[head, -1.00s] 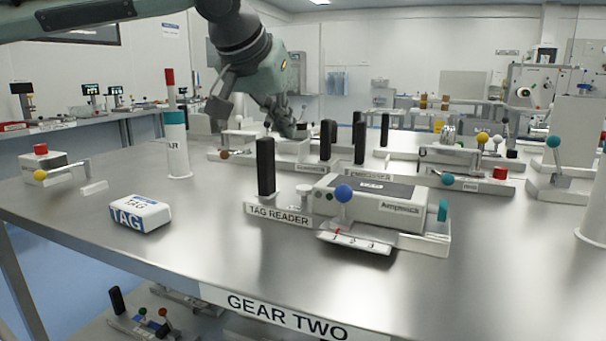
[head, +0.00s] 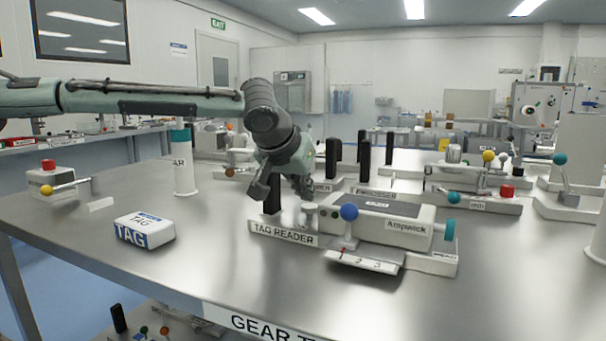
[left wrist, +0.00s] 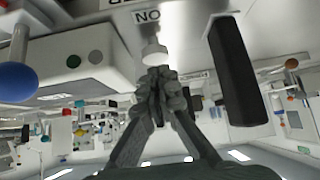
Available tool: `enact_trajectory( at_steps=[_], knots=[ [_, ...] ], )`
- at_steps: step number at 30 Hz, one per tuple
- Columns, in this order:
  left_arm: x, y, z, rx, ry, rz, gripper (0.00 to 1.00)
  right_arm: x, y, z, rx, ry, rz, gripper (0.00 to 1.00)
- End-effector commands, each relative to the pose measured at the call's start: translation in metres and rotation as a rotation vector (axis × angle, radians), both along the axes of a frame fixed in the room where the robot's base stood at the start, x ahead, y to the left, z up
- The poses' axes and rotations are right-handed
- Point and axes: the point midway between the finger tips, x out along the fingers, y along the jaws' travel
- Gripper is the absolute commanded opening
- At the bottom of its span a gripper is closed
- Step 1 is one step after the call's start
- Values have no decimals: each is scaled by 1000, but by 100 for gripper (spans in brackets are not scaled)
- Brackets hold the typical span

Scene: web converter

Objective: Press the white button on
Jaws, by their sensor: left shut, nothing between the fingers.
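The tag reader (head: 400,226) is a grey-white device on the steel table. Its white round button (head: 310,208) is at its left end, partly hidden by my left gripper (head: 301,190). In the left wrist view the white button (left wrist: 154,50) is beside a label (left wrist: 147,16) that appears inverted and reads ON. My left gripper (left wrist: 158,82) is shut and empty, its fingertips right at the button. I cannot tell whether they touch it. My right gripper is not in view.
A black upright post (left wrist: 236,70) stands close beside the button. A blue ball knob (head: 349,212) is on the reader's front. A white TAG block (head: 144,231) lies to the left, with bare table around it. More devices stand behind.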

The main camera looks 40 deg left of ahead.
Motion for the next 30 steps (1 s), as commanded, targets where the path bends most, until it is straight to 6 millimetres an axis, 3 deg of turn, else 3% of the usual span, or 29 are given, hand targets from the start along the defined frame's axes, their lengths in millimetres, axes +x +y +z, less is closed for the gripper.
enact_trajectory(
  at_steps=[14,17,21,30],
  knots=[
    [0,0,-9,1,0,-1,0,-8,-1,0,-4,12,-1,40],
    [-1,0,-18,1,2,0,0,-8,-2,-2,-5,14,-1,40],
    [0,0,-30,1,1,-1,0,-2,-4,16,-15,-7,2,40],
    [-1,0,-30,0,5,-1,0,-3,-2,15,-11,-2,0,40]
  ],
)
